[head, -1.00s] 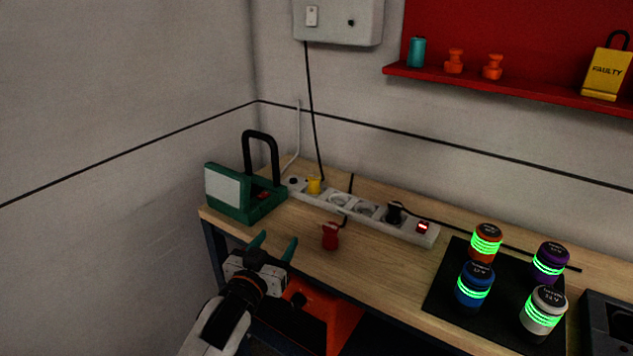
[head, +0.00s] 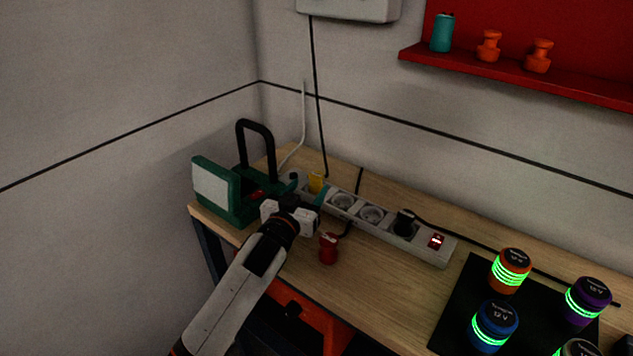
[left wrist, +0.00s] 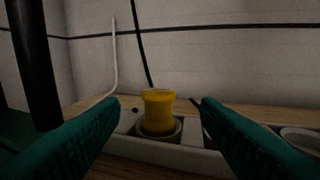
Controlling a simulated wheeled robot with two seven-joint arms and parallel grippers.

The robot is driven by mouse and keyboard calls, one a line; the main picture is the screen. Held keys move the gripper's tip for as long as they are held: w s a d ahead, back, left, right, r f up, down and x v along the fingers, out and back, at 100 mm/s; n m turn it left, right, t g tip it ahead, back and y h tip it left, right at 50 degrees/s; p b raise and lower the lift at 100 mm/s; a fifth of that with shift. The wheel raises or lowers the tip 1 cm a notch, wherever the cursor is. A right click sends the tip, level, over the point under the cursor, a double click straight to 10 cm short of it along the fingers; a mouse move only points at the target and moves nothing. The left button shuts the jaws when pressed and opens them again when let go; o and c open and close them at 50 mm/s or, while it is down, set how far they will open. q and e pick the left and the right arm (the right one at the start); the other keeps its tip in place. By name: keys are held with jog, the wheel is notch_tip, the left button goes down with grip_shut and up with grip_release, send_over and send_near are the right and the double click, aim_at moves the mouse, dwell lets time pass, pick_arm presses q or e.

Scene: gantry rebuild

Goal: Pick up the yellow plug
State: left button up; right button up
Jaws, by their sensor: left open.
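The yellow plug (head: 316,182) sits upright in a socket near the left end of the white power strip (head: 384,232). In the left wrist view the yellow plug (left wrist: 158,111) stands in its round socket, between and ahead of my two green fingers. My left gripper (head: 308,188) is open and close to the plug, at its near side. The fingers in the left wrist view (left wrist: 160,128) are apart, with a gap on each side of the plug. In the head view the gripper hides part of the strip's left end. My right gripper is not in view.
A green lamp-like device with a black handle (head: 257,138) stands close left of the gripper. A red plug (head: 328,248) is on the table in front of the strip. A black plug (head: 405,222) sits in the strip. Glowing canisters (head: 494,327) stand on a black mat at right.

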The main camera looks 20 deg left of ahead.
aim_at(313, 179)
pick_arm(q)
jog(key=shift+w+d+r+p, duration=0.1)
jog(key=shift+w+p, duration=0.15)
jog(key=shift+w, duration=1.3)
jog(key=shift+w+d+r+p, duration=0.1)
jog(key=shift+w+p, duration=0.1)
jog(key=shift+w, duration=1.3)
jog(key=c, duration=1.1)
